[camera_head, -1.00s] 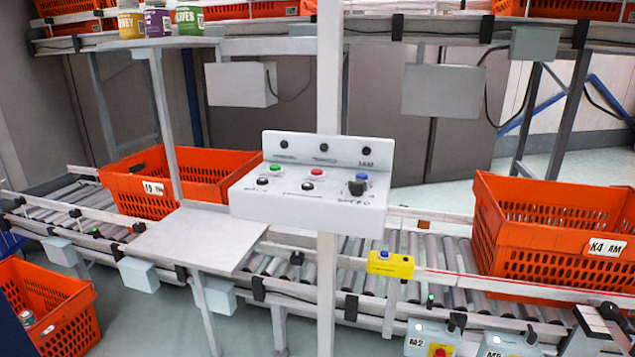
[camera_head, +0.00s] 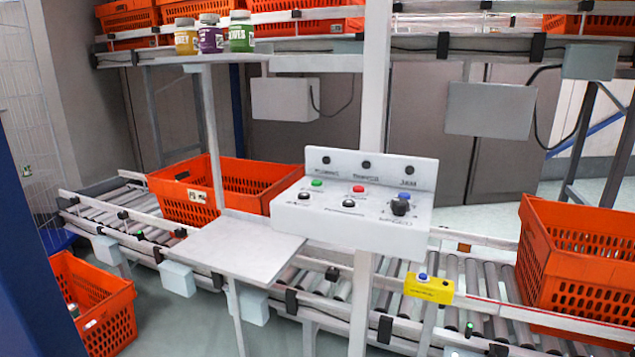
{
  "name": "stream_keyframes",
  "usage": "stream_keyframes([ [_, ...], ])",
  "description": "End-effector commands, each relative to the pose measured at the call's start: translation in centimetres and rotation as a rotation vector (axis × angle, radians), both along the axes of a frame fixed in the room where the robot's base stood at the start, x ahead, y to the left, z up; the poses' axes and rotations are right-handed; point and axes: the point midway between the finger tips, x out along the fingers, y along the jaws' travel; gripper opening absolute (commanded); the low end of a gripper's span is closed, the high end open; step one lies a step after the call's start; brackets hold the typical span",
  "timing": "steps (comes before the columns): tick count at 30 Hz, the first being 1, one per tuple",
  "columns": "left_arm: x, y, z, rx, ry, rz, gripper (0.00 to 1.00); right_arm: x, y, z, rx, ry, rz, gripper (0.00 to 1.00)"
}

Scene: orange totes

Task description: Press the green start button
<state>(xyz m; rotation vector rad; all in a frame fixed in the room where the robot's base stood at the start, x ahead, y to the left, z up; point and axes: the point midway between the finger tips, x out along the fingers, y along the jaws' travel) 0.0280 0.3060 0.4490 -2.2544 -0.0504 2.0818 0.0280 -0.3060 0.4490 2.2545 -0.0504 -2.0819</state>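The green button (camera_head: 317,183) is at the left of the top row on a white control box (camera_head: 350,226). The box is fixed to a white upright post (camera_head: 376,90) in the middle of the head view. A red button (camera_head: 358,188) sits to its right, then a blue button and a black knob (camera_head: 400,206). Black buttons lie in front of the green and red ones. The box's raised back panel has several dark round spots with labels below. Neither of my grippers shows in this view.
A roller conveyor (camera_head: 460,277) runs behind the box, carrying orange totes at left (camera_head: 212,199) and right (camera_head: 580,260). A white shelf plate (camera_head: 240,246) is left of the box. A yellow button box (camera_head: 429,287) sits below right. Jars (camera_head: 210,36) stand on the upper rack.

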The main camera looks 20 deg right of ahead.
Motion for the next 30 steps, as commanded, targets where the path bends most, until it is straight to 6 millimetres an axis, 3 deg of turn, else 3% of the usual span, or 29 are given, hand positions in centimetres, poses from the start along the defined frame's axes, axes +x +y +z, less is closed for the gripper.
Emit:
stream_keyframes([
  [3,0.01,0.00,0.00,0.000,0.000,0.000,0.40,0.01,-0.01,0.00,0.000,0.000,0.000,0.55],
  [16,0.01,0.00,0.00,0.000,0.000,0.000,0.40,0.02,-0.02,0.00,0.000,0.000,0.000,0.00],
  [30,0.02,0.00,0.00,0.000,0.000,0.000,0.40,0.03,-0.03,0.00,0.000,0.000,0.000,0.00],
])
